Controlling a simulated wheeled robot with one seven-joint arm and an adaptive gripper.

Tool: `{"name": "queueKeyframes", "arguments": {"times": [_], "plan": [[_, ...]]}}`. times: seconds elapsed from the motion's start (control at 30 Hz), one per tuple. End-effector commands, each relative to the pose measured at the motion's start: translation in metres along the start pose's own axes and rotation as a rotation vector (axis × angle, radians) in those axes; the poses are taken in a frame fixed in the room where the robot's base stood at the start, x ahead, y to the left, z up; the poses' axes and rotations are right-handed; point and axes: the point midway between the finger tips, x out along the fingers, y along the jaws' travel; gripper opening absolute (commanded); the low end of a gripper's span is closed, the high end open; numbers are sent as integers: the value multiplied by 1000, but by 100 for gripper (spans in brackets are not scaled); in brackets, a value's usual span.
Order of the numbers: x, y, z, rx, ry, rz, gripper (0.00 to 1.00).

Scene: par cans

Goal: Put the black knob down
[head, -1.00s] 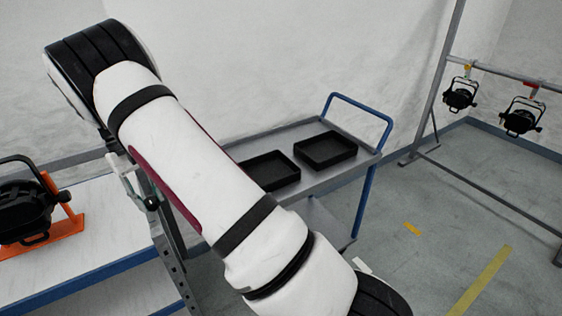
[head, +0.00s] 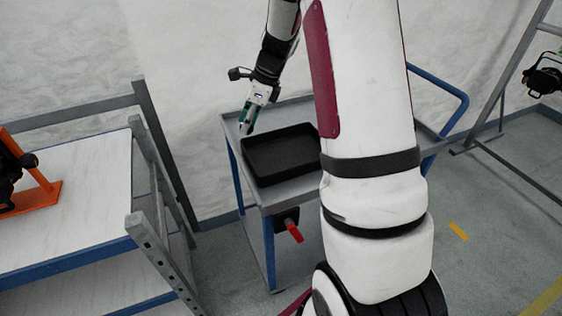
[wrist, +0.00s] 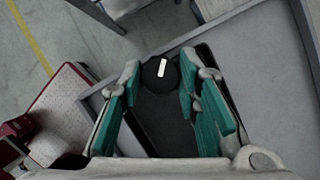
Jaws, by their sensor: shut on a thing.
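My gripper (head: 248,118) points down at the left end of the grey cart (head: 228,124), by the back left corner of a black tray (head: 270,157). In the wrist view its two green-padded fingers (wrist: 160,66) are shut on the black knob (wrist: 155,83), a round dark piece with a white mark on top. The dark tray floor (wrist: 165,135) shows behind and below the knob in that view. I cannot tell whether the knob touches the tray. The knob is not clear in the head view.
A white-topped bench (head: 90,200) stands at left, with a black lamp (head: 12,175) on an orange stand (head: 40,195). A red-handled item (head: 293,231) shows below the cart top. A lamp (head: 543,78) hangs on the right frame.

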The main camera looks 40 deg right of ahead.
Motion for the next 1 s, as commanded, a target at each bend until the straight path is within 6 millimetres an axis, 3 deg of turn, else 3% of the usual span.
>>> {"name": "queueKeyframes", "arguments": {"times": [0.2,0.4,0.57,0.8,1.0], "plan": [[5,-18,-37,488,0,-204,7],[3,-22,-56,715,1,-298,7],[7,-24,-64,781,2,-323,7],[44,-24,-80,788,3,-322,7],[60,-24,-87,786,3,-324,7]]}}
